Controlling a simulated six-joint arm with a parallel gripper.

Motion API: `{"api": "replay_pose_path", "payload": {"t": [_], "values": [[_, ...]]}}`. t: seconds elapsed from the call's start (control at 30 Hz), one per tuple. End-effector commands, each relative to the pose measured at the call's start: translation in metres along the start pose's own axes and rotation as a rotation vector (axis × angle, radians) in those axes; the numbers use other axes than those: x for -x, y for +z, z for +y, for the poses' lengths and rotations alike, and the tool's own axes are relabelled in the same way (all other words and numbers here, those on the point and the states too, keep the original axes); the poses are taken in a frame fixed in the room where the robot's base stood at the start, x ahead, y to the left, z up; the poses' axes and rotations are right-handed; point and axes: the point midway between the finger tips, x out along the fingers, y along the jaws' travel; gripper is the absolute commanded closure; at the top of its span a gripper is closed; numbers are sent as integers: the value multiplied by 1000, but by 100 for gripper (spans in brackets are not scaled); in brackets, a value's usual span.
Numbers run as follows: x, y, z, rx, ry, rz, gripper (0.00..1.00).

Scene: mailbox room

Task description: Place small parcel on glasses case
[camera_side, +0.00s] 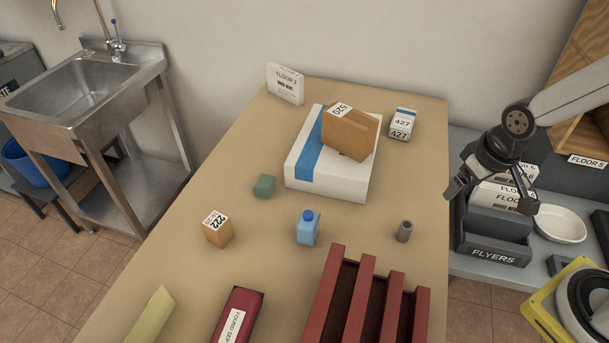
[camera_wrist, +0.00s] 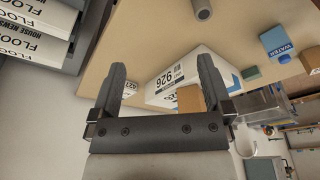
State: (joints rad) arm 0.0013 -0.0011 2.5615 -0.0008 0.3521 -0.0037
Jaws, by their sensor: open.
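A small brown parcel (camera_side: 219,229) labelled 222 stands on the table at left; part of it shows at the right edge of the wrist view (camera_wrist: 310,60). A dark red case (camera_side: 238,316) with a white "FOUND SEP" label, which looks like the glasses case, lies at the table's front, cut off by the picture edge. I see nothing on its visible top. My gripper (camera_side: 491,197) is open and empty, off the table's right side, far from both. Its two spread fingers also show in the wrist view (camera_wrist: 161,66).
A white box (camera_side: 310,181) bears a brown box (camera_side: 349,136) labelled 520. A white 427 box (camera_side: 402,124), green block (camera_side: 264,186), blue water bottle (camera_side: 308,228), grey cylinder (camera_side: 404,232) and red slotted rack (camera_side: 345,298) stand around the table. A flyers tray (camera_side: 494,254) lies below my gripper.

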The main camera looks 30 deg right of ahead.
Motion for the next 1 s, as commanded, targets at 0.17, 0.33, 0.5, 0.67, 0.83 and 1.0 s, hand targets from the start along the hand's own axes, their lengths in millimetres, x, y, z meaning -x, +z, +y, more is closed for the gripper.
{"api": "replay_pose_path", "payload": {"t": [0.17,0.33,0.5,0.67,0.83,1.0], "values": [[0,0,0,-2,0,1,0],[0,-2,-1,-1,-1,2,0],[-2,-13,-7,15,-5,6,0],[-5,-41,-23,55,-14,18,0],[-14,-83,-56,120,-30,33,0],[-24,-124,-100,189,-48,54,0]]}}
